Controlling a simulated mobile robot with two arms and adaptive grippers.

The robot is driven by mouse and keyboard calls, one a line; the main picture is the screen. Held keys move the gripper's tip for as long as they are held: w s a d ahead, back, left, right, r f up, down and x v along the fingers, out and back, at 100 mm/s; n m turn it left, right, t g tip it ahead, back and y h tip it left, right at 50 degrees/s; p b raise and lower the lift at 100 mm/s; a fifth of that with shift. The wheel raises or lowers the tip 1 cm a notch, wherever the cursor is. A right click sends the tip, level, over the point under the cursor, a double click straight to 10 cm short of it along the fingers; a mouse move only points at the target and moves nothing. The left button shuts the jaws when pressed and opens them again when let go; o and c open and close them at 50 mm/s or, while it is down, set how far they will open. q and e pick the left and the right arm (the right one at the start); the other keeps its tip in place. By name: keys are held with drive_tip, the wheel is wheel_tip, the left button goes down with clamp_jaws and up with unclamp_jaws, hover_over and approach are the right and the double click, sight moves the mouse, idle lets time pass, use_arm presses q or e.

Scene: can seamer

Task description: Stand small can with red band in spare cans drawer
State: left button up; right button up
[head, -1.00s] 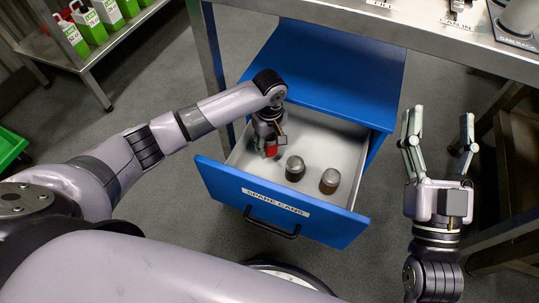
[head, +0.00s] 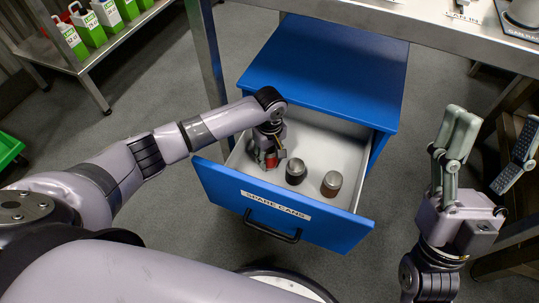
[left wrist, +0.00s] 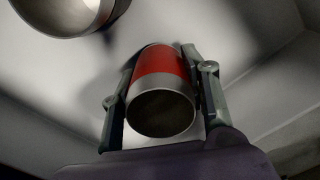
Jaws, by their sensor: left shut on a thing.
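The spare cans drawer (head: 215,187) is pulled out, with its label on the blue front. My left gripper (head: 268,159) is inside its left part, pointing down and shut on the small can with red band. Only a bit of the red can (head: 271,162) shows in the head view. In the left wrist view the can (left wrist: 160,72) sits between the two fingers, its round end facing the camera. I cannot tell whether its base touches the drawer floor. My right gripper (head: 495,137) is open and empty, outside the drawer at the right.
Two other cans stand in the drawer: a dark one (head: 296,171) just right of my left gripper and a brownish one (head: 332,183) farther right. The blue cabinet top (head: 325,65) is behind. A steel table edge (head: 430,30) runs above.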

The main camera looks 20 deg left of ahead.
use_arm(q)
drive_tip(key=o, duration=0.3)
drive_tip(key=shift+f, duration=0.1)
drive_tip(key=o, duration=0.4)
drive_tip(key=shift+o, duration=0.2)
